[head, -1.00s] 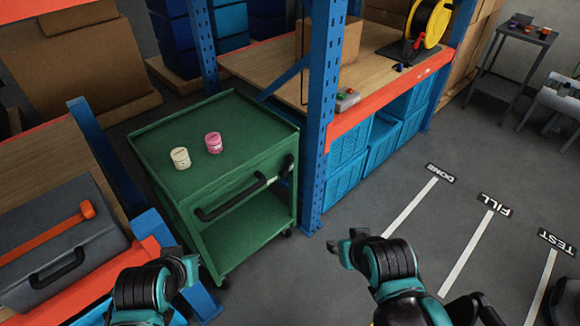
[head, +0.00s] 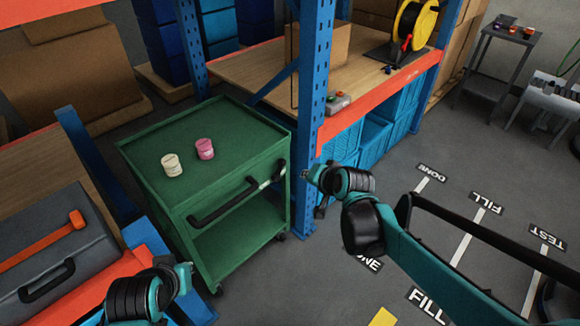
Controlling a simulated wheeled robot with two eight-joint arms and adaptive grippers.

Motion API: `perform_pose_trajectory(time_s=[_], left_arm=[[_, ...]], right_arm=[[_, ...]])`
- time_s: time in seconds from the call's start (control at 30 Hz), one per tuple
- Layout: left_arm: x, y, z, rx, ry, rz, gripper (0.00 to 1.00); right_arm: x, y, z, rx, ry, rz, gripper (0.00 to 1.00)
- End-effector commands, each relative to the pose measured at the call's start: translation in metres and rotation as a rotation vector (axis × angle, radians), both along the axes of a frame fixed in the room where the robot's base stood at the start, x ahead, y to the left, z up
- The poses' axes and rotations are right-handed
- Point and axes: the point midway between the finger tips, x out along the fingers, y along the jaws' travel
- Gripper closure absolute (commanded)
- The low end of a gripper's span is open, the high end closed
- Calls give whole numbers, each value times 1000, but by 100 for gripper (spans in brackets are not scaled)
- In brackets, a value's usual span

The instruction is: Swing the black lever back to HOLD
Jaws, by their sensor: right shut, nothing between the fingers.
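I cannot pick out a black lever or a HOLD mark with certainty. A green cart (head: 235,130) stands left of the blue rack post, with a long black handle (head: 225,208) along its near side. My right gripper (head: 308,175) is shut and empty, raised in front of the blue post just right of the cart's handle. My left gripper (head: 186,277) is at the lower left, in front of the cart; its fingers are too small and dark to read.
A white jar (head: 171,165) and a pink jar (head: 205,149) stand on the cart. The blue rack post (head: 312,120) rises beside it. A small button box (head: 338,102) and a yellow reel (head: 410,28) are on the shelf. A grey toolbox (head: 60,250) is at left.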

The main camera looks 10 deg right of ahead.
Motion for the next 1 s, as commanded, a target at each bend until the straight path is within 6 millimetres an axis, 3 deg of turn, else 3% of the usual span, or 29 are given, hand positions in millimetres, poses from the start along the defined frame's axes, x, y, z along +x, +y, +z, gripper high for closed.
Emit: perform_pose_trajectory(time_s=[0.03,0.2,0.5,0.8,1.0], left_arm=[[0,0,0,0,0,0,100],[0,0,0,0,0,0,100],[0,0,-1,0,0,0,100],[0,0,-1,0,0,0,100],[0,0,-2,0,0,0,100]], right_arm=[[19,0,-4,44,-10,-25,100],[76,0,-21,211,-47,-119,100],[161,-9,-76,513,-105,-282,100],[215,-27,-157,823,-154,-438,100],[229,-40,-213,1011,-177,-527,100]])
